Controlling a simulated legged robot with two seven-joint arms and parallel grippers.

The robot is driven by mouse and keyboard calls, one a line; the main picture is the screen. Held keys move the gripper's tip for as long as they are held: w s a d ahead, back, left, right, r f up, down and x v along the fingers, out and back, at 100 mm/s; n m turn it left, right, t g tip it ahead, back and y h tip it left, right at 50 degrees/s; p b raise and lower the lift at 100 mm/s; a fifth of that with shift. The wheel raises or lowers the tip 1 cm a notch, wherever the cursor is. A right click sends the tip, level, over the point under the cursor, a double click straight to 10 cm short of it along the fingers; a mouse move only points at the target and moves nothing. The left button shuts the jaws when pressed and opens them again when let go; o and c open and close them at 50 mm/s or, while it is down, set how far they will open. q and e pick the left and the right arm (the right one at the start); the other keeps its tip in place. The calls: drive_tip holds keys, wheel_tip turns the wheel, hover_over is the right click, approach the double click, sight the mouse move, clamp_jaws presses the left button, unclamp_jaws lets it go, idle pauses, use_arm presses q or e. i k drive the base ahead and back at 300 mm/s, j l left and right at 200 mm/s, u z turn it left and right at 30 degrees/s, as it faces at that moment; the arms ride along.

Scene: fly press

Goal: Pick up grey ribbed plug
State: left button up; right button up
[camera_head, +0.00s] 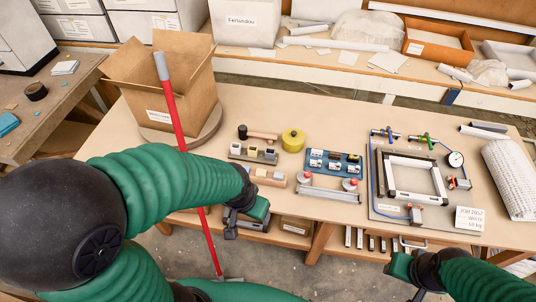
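I cannot pick out a grey ribbed plug for certain. Small grey and white round parts with red tops stand at the table's front, one at the left end (304,178) and one at the right end (349,184) of a grey bar (328,194). A blue tray (335,163) behind them holds several small light parts, too small to identify. My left gripper (231,227) hangs near the table's front edge, left of the bar. My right gripper (419,295) is low at the bottom, in front of the table. Neither visibly holds anything, and their finger gaps are unclear.
A cardboard box (165,85) stands at the table's left, with a red pole (178,122) in front. A yellow round thing (292,140) and a wooden-handled mallet (262,135) lie behind. A metal frame (412,178) with a gauge (455,159) and a white roll (511,180) occupy the right.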

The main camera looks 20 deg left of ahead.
sight(277, 175)
drive_tip(key=i+l+u, duration=0.4)
drive_tip(key=i+l, duration=0.2)
drive_tip(key=i+l+u, duration=0.2)
drive_tip(key=l, duration=0.3)
